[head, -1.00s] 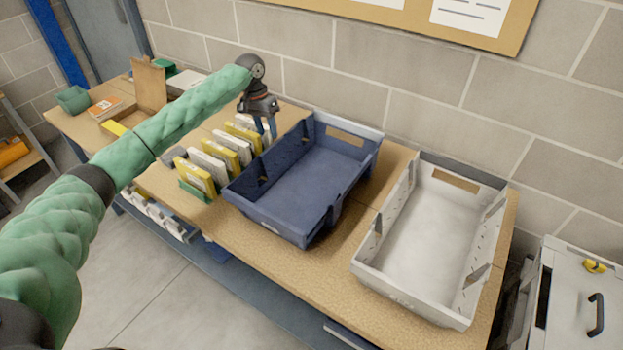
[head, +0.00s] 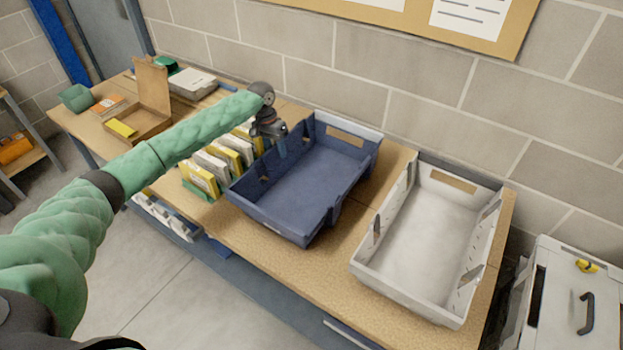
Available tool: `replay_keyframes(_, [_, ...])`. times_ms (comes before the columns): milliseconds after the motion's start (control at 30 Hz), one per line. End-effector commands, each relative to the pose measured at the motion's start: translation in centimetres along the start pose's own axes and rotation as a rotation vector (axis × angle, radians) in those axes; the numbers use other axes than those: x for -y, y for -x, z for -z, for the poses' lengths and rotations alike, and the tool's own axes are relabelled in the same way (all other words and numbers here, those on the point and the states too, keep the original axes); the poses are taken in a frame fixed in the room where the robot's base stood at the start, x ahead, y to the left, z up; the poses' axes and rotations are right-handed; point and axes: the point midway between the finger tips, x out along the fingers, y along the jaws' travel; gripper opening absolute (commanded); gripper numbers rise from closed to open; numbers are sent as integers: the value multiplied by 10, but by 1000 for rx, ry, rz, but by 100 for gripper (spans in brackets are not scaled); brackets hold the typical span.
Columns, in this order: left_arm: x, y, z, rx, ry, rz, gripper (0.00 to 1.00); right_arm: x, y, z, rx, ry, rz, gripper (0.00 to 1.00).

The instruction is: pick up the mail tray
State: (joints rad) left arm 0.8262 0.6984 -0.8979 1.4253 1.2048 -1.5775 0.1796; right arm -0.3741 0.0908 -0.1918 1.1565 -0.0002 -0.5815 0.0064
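A blue mail tray (head: 310,187) sits on the wooden table, angled, and looks empty. A similar pale grey tray (head: 425,225) sits to its right, also empty. My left gripper (head: 282,149) reaches in from the left and points down at the left long wall of the blue tray, near its far half. One blue-tipped finger shows at the rim. The other finger is not clear, so I cannot tell whether the gripper touches or grips the wall. My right gripper is not in view.
A rack of yellow and white envelopes (head: 205,178) stands close against the left of the blue tray, under my arm. An open cardboard box (head: 150,122) stands farther left. The block wall (head: 400,110) is close behind. A white cabinet (head: 570,300) stands at the right.

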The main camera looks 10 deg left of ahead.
Motion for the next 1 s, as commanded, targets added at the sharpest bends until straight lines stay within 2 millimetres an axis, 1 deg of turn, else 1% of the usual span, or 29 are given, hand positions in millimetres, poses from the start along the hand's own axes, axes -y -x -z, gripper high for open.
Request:
replay_keyframes(167, [0,0,0,0,0,0,40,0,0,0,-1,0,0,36])
replay_keyframes(367, [0,0,0,0,0,0,3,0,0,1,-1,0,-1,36])
replay_keyframes(400, [0,0,0,0,0,0,0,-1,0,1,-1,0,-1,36])
replay_keyframes(1000, [0,0,0,-1,0,-1,0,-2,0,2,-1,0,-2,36])
